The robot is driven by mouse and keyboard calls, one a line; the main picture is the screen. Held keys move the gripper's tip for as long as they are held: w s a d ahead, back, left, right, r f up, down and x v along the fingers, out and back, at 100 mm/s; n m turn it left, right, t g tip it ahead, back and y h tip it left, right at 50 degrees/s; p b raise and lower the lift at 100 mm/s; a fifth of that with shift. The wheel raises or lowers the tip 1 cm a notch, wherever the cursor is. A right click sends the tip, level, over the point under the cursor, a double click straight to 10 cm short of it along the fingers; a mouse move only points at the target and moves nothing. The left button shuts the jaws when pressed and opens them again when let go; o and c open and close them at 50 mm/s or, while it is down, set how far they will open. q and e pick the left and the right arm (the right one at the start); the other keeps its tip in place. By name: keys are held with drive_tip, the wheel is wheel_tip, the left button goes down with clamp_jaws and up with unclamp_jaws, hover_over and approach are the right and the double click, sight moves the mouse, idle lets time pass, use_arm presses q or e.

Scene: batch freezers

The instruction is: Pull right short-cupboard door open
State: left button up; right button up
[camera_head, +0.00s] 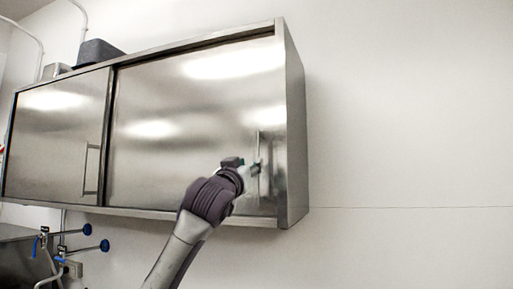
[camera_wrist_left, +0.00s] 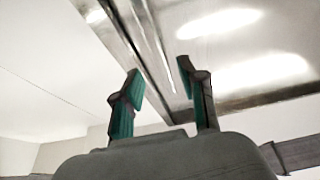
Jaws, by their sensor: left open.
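The right short-cupboard door (camera_head: 180,110) is a shiny steel panel on a wall-mounted cupboard, and it looks closed. Its slim vertical handle (camera_head: 258,145) is near the door's right edge. My left gripper (camera_head: 257,169) is at the lower part of this handle and hides some of it. In the left wrist view my left gripper (camera_wrist_left: 161,69) is open, its two teal-padded fingers apart. A long bright bar, seemingly the handle (camera_wrist_left: 160,45), runs down toward the gap between the fingertips. I cannot tell whether the fingers touch it. My right gripper is not in view.
The left door (camera_head: 50,135) with its own handle (camera_head: 91,169) looks closed. A grey box (camera_head: 97,52) sits on top of the cupboard. Blue-handled taps (camera_head: 88,229) are below at the left. The wall right of the cupboard is bare.

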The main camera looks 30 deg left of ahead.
sight(256, 158)
use_arm(q)
drive_tip(key=p+x, duration=0.1)
drive_tip(key=x, duration=0.1)
drive_tip(key=p+x, duration=0.1)
drive_tip(key=x, duration=0.2)
drive_tip(key=shift+s+r+p, duration=0.15)
drive_tip(key=shift+r+p, duration=0.1)
drive_tip(key=shift+p, duration=0.1)
drive_tip(key=shift+w+a+p, duration=0.1)
drive_tip(key=shift+w+p, duration=0.25)
drive_tip(key=shift+w, duration=0.4)
drive_tip(key=shift+c, duration=0.2)
clamp_jaws()
